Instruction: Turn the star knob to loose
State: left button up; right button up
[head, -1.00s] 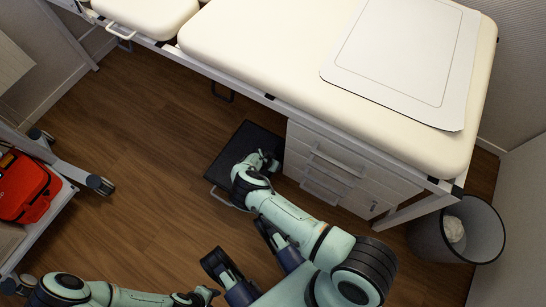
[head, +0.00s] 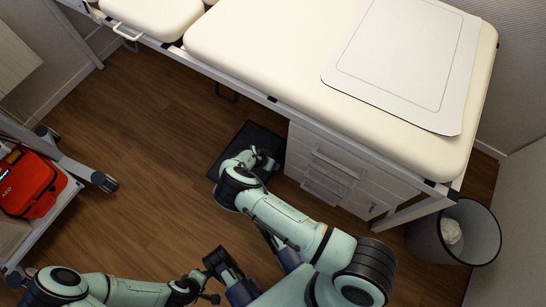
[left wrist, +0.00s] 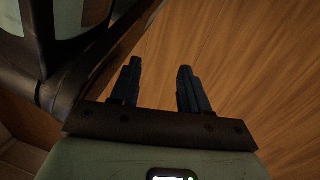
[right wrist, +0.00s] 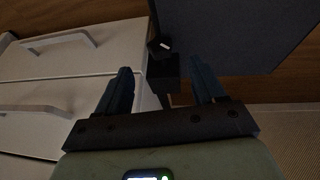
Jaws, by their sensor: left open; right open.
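A small black knob (right wrist: 160,46) with a white mark shows in the right wrist view, at the edge of a dark flat panel (right wrist: 235,35). Its star shape is too dark to make out. My right gripper (right wrist: 163,82) is open, with the knob beyond its fingertips and roughly between them; the fingers appear apart from it. In the head view the right gripper (head: 264,160) is low beside the drawers, over the dark platform (head: 247,132), and the knob cannot be made out. My left gripper (left wrist: 159,75) is open and empty above the wooden floor.
A white drawer cabinet (head: 335,165) stands under the cream exam couch (head: 270,50), close to my right gripper. A cart with a red AED bag (head: 30,185) is at the left. The floor between is clear.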

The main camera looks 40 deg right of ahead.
pick_arm(q)
jog(key=w, duration=0.1)
jog(key=w+r+t, duration=0.1)
jog(key=w+r+p, duration=0.1)
jog(key=shift+d+r, duration=0.2)
jog(key=shift+d, duration=0.05)
pick_arm(e)
jog(key=v, duration=0.5)
jog(key=shift+r, duration=0.1)
